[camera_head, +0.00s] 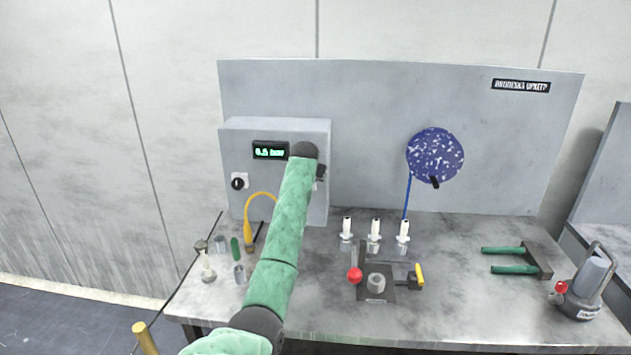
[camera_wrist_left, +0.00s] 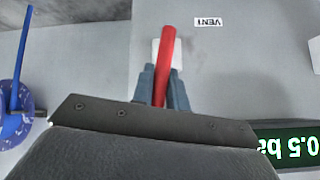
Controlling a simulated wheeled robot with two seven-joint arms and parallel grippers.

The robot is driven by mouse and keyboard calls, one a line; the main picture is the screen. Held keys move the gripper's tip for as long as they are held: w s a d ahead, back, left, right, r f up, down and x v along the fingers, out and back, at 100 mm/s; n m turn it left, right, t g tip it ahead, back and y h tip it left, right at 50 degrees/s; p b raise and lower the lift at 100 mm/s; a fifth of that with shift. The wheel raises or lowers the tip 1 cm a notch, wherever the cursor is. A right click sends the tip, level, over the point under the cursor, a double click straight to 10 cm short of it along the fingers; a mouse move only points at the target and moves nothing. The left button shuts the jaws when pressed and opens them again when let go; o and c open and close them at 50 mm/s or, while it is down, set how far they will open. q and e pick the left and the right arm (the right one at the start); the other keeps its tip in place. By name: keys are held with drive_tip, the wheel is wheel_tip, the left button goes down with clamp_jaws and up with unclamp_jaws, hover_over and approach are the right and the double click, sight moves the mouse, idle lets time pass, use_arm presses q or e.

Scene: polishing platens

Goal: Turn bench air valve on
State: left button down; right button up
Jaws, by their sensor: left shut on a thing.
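The bench air valve's red lever (camera_wrist_left: 168,45) stands out from a white square on the grey panel in the left wrist view. An upside-down VENT label (camera_wrist_left: 208,22) is beside it. My left gripper (camera_wrist_left: 163,85) is shut on the lever, with one blue-grey finger on each side. In the head view my green left arm reaches up to the grey control box (camera_head: 288,128) and hides the lever. The box's lit green display (camera_head: 270,151) reads about 0.5 bar. It also shows upside down in the left wrist view (camera_wrist_left: 295,147). My right gripper is not in view.
A black knob (camera_head: 238,183) and yellow hose (camera_head: 248,215) are at the box's left. A blue speckled disc (camera_head: 436,155) hangs on the backboard.

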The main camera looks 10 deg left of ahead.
use_arm(q)
drive_tip(key=shift+a+n+h, duration=0.3)
drive_tip(key=shift+a+h, duration=0.05)
drive_tip(key=shift+h, duration=0.25)
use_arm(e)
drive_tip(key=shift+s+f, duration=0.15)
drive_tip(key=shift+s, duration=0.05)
use_arm(q)
drive_tip(key=shift+a, duration=0.1)
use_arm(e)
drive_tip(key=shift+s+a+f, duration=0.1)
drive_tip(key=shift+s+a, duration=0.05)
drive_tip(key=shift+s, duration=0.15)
use_arm(q)
drive_tip(key=c, duration=1.4)
unclamp_jaws()
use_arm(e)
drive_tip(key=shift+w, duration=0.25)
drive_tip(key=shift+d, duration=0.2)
